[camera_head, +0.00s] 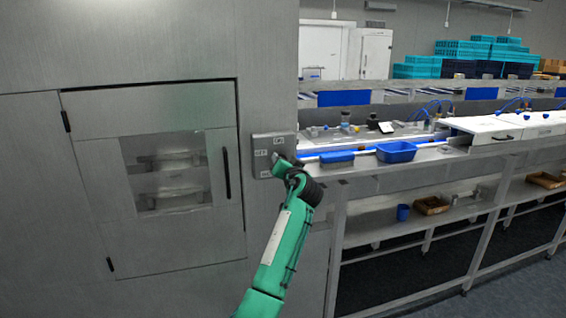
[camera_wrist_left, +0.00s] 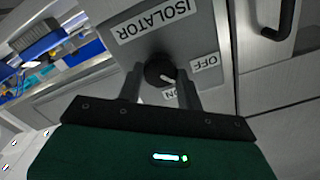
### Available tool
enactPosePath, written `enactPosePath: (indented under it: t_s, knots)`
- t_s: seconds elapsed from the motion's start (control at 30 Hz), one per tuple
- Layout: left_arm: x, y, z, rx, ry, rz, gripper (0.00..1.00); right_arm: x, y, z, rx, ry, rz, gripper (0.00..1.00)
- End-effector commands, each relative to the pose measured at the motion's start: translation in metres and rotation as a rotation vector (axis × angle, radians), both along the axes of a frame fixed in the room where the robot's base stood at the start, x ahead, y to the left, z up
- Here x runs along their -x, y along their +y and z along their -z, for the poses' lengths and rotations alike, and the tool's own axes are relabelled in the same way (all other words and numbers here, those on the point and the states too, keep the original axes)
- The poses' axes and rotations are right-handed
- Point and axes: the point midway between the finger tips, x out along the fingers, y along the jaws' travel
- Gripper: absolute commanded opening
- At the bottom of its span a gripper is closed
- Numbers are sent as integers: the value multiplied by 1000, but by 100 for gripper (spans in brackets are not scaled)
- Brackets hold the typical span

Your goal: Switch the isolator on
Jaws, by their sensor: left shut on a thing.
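The isolator is a grey box (camera_head: 262,140) on the metal wall, right of a cabinet door. In the left wrist view, its plate (camera_wrist_left: 205,40) carries the labels ISOLATOR, OFF and ON around a round dark knob (camera_wrist_left: 158,68). A white mark on the knob lies on the side of the ON and OFF labels; I cannot tell exactly which one it points to. My left gripper (camera_head: 279,161) is at the box, its fingers (camera_wrist_left: 160,88) on either side of the knob and shut on it. The gripper partly hides the knob in the head view. My right gripper is not in view.
The cabinet door (camera_head: 90,120) has a window and a dark vertical handle (camera_head: 226,172) just left of the isolator. A workbench to the right holds a blue tray (camera_head: 396,153) and a blue brush-like block (camera_head: 337,158). Teal crates (camera_head: 465,50) are stacked at the back.

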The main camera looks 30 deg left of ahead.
Motion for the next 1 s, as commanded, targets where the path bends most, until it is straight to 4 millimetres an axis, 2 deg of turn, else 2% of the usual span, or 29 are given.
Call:
enactPosePath:
  t_s: [0.5, 1.0]
  knots:
    - [0, 0, -2, -301, 353, 1, 14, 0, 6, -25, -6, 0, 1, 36]
    - [-1, 0, 1, -442, 520, 0, 14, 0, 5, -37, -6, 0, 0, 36]
